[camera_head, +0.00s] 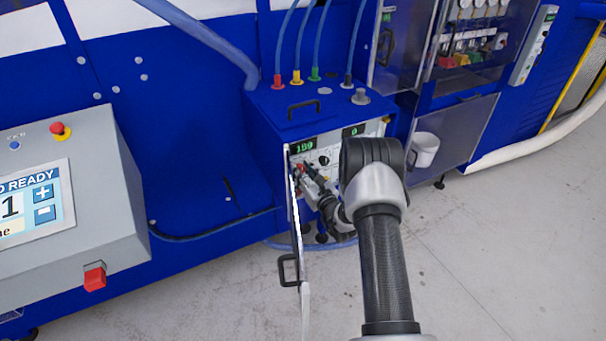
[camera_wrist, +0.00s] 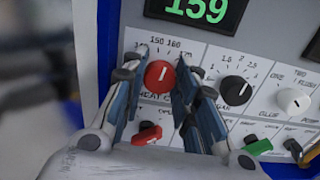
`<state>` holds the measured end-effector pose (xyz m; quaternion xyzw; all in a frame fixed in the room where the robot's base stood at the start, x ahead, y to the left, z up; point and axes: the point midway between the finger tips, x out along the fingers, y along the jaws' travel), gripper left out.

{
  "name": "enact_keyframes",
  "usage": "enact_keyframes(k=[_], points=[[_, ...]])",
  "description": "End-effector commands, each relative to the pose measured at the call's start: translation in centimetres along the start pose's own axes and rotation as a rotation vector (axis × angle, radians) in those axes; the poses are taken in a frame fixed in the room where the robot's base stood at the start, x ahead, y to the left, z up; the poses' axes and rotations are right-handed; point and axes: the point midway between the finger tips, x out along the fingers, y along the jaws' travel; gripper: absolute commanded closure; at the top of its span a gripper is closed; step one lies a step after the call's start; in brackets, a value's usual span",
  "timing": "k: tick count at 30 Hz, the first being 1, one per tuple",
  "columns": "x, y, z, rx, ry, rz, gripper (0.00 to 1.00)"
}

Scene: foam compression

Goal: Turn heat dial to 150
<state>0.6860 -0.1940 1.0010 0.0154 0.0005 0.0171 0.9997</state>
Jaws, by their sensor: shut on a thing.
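The red heat dial (camera_wrist: 159,80) sits on the white control panel, under a green display (camera_wrist: 205,10) that reads 159. Its white pointer line leans slightly right of straight up, toward the marks around 160. The scale above shows 150, 160 and 170. My gripper (camera_wrist: 160,70) is shut on the dial, one finger on each side. In the head view my gripper (camera_head: 309,180) reaches into the open front of the blue cabinet (camera_head: 262,130), and my arm hides part of the panel.
A black knob (camera_wrist: 238,90) and a white knob (camera_wrist: 293,101) are right of the dial. Red (camera_wrist: 147,134) and green (camera_wrist: 258,147) switches sit below. The open cabinet door (camera_head: 298,240) stands left of my arm. A grey touchscreen console (camera_head: 95,165) is further left.

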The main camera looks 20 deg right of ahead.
Motion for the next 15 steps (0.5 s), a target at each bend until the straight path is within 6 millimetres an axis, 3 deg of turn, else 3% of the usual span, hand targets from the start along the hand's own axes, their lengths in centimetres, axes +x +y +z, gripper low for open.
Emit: enact_keyframes(k=[15], points=[[0.04, 0.1, -0.1, -0.327, -0.002, 0.0, 0.96]])
